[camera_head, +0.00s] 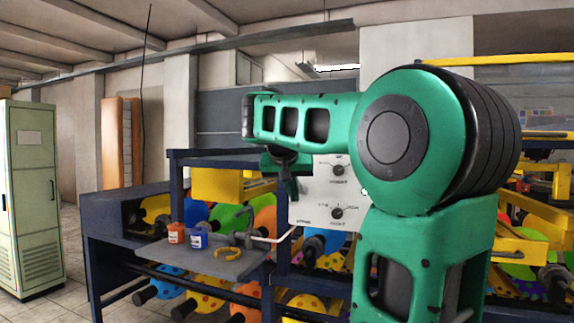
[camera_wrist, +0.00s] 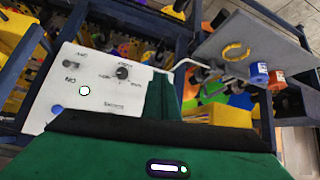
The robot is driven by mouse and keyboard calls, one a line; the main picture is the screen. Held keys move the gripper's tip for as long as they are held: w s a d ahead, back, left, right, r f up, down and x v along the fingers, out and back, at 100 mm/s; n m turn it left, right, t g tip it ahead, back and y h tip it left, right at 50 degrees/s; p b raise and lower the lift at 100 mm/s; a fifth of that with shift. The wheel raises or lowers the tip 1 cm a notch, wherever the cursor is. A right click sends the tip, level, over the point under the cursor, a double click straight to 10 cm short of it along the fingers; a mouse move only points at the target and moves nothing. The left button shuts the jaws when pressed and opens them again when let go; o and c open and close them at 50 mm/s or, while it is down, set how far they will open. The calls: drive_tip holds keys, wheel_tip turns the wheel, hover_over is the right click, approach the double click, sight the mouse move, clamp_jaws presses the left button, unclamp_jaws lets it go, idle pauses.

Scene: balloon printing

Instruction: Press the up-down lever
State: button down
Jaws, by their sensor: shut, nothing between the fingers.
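A white control panel (camera_head: 318,190) stands ahead, partly hidden by my arm; it also fills the left of the wrist view (camera_wrist: 45,85). A thin white bent rod (camera_head: 283,238), which looks like the up-down lever, sticks out from the panel's lower left in the head view. In the wrist view the rod (camera_wrist: 184,63) leaves the panel's right edge. My gripper (camera_head: 292,190) points down in front of the panel's left edge, above the rod and apart from it. It is shut and empty. Its fingertips are hard to make out in the wrist view.
Dark knobs (camera_head: 338,170) sit on the panel. A grey shelf (camera_head: 190,262) at left holds an orange jar (camera_head: 176,232), a blue jar (camera_head: 198,238) and a yellow ring (camera_head: 228,254). Dark blue frame bars (camera_head: 180,154) surround the panel. A pale cabinet (camera_head: 34,195) stands far left.

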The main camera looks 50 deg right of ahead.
drive_tip(key=w+d+r+m+h, duration=0.1)
drive_tip(key=w+r+m, duration=0.1)
drive_tip(key=r, duration=0.6)
drive_tip(key=w+d+r+m+h, duration=0.2)
drive_tip(key=w+r, duration=0.1)
drive_tip(key=r, duration=0.6)
drive_tip(key=shift+w+t+h, duration=0.3)
drive_tip(key=shift+f, duration=0.1)
drive_tip(key=x, duration=1)
drive_tip(key=shift+d+f, duration=0.1)
drive_tip(key=shift+w+a+f, duration=0.1)
drive_tip(key=shift+a+f, duration=0.25)
drive_tip(key=shift+f, duration=0.5)
drive_tip(key=shift+w+a+f, duration=0.1)
drive_tip(key=shift+a+f, duration=0.25)
drive_tip(key=shift+f, duration=0.55)
